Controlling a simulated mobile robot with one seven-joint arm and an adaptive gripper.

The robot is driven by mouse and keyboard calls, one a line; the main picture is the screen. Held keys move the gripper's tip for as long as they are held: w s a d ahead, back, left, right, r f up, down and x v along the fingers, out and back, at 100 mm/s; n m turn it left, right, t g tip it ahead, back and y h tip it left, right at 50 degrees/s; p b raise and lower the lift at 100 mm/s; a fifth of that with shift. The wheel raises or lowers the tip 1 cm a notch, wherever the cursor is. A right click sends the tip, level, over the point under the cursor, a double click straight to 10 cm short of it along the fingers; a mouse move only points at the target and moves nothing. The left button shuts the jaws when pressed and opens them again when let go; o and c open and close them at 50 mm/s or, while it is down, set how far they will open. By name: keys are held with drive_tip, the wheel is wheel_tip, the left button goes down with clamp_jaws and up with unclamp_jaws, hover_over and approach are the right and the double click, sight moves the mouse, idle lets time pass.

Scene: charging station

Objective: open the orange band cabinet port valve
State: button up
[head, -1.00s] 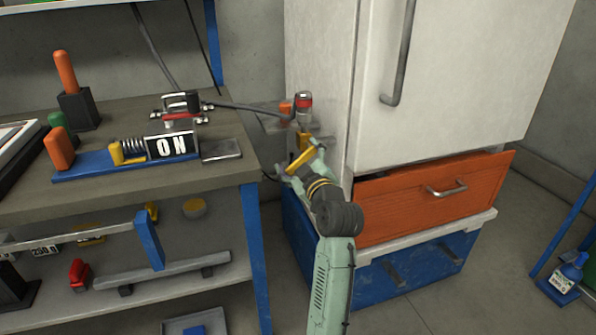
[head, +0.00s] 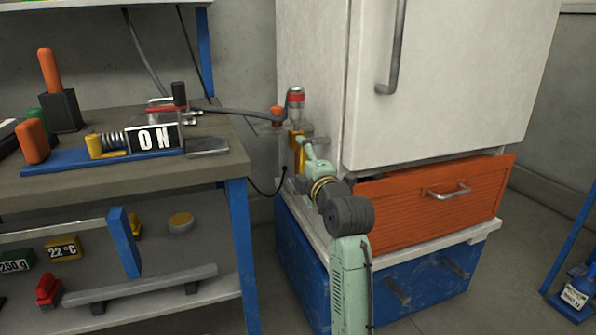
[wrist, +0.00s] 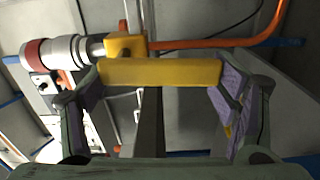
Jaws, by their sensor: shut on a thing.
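The port valve is on the side of the white cabinet (head: 312,70). It has a silver body with a red-orange band (head: 296,97), which also shows in the wrist view (wrist: 37,53). Its yellow lever (head: 297,152) stands about upright in the head view. In the wrist view the lever (wrist: 160,72) lies across between my two finger pads, below its yellow hub (wrist: 125,45). My gripper (head: 304,160) is shut on the lever, beside the cabinet. The far finger is partly hidden in the head view.
An orange drawer (head: 430,205) stands partly open to the right of my arm. A workbench (head: 130,190) with a blue leg is close on the left. A grey hose (head: 235,110) runs from the bench device to the port. An orange pipe (wrist: 265,40) passes behind the lever.

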drive_tip(key=shift+d+n+b, duration=0.1)
drive_tip(key=shift+n+b, duration=0.2)
drive_tip(key=shift+n, duration=0.2)
drive_tip(key=o, duration=1.7)
drive_tip(key=v, duration=1.2)
